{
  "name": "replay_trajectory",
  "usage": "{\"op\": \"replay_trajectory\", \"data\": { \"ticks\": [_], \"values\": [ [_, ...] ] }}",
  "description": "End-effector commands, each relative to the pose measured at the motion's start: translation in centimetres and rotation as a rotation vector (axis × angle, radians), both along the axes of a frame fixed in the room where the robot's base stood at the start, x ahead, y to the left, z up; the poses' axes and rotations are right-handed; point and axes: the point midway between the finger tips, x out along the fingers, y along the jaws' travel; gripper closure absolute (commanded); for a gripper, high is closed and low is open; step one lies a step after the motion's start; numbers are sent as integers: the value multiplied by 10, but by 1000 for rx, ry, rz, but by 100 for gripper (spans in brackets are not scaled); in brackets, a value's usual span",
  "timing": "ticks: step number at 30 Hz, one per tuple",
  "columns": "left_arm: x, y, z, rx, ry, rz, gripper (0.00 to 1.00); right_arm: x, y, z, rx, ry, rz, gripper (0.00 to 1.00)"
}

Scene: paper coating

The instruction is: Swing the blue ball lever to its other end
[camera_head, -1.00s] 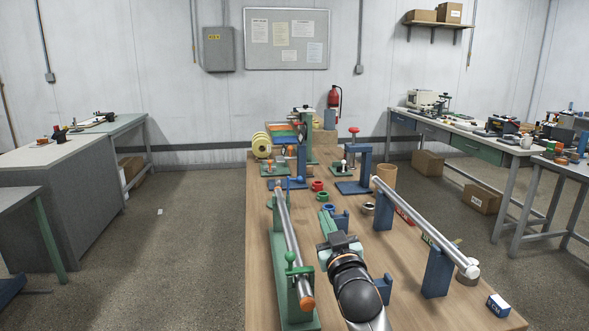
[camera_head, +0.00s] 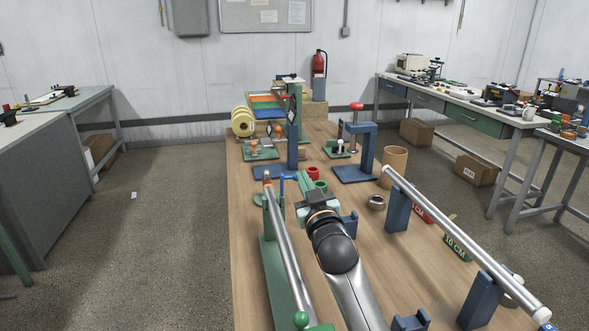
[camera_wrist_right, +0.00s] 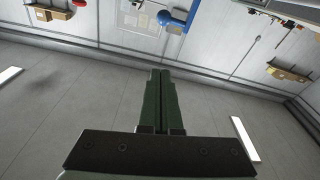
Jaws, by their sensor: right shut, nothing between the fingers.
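A blue ball (camera_wrist_right: 163,18) on a blue stem shows at the top of the right wrist view, beyond my fingertips and apart from them in the picture. In the head view, small blue parts (camera_head: 282,185) show just left of my gripper; I cannot tell exactly which is the lever. My right gripper (camera_head: 304,180) has green fingers pointing away over the bench. In the right wrist view its fingers (camera_wrist_right: 160,75) are closed together and empty. My right arm hides part of the bench. My left gripper is out of view.
A steel rod on a green stand (camera_head: 287,240) runs along the left, close to my arm. Another rod (camera_head: 450,232) on blue posts lies to the right. A tall blue post (camera_head: 293,130), an orange ball lever (camera_head: 254,149) and a red ring (camera_head: 313,173) are ahead.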

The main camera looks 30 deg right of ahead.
Motion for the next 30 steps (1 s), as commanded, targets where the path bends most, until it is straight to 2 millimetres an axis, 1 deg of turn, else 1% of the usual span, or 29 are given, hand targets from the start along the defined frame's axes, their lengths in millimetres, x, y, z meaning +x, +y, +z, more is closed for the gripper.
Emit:
{"op": "replay_trajectory", "data": {
  "ticks": [5,15,20,21,24,27,30],
  "values": [
    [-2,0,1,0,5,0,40,21,-5,5,-1,-1,-1,100],
    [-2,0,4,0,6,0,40,73,-17,13,-1,-1,-1,100],
    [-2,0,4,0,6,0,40,93,-22,15,0,0,-1,100],
    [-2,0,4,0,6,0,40,92,-23,5,0,5,0,100],
    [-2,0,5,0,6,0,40,87,-24,-10,1,3,0,100],
    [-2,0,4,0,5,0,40,84,-25,-19,0,1,1,100],
    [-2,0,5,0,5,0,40,83,-25,-24,0,1,1,100]
  ]
}}
